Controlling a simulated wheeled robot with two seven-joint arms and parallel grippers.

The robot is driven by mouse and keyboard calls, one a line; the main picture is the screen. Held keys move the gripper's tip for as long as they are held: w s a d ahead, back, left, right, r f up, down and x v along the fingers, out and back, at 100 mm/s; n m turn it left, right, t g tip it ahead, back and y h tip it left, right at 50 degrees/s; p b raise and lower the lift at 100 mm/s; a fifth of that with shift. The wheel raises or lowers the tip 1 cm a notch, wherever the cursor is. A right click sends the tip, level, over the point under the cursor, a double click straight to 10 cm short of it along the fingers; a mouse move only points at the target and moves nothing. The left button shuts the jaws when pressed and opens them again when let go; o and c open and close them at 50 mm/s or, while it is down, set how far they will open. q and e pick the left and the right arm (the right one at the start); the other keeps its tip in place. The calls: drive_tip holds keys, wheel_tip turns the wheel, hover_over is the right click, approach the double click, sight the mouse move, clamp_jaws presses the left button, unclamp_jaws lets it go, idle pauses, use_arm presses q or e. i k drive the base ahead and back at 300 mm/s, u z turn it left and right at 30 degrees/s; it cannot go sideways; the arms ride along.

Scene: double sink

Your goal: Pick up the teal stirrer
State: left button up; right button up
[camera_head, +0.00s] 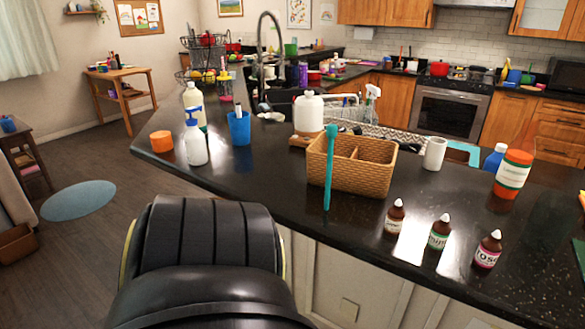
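The teal stirrer (329,170) is a long thin rod with a thicker top end. It shows upright in front of the tan wicker basket (370,172), near the front edge of the dark counter. Its lower end is near the counter top, and its upper end rises above the basket's rim. I cannot tell whether it leans on the basket. Neither of my grippers can be made out. A large black part of my own body fills the bottom left of the view and hides the floor and part of the cabinet front there.
Three small brown bottles (440,231) stand right of the basket. A white mug (434,153) and an orange-lidded container (512,173) are behind them. Left are a blue cup (239,127), a white bottle (195,142) and an orange jar (161,141). The counter just left of the stirrer is clear.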

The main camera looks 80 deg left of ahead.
sight(331, 133)
drive_tip(key=k, duration=0.55)
drive_tip(key=u, duration=0.75)
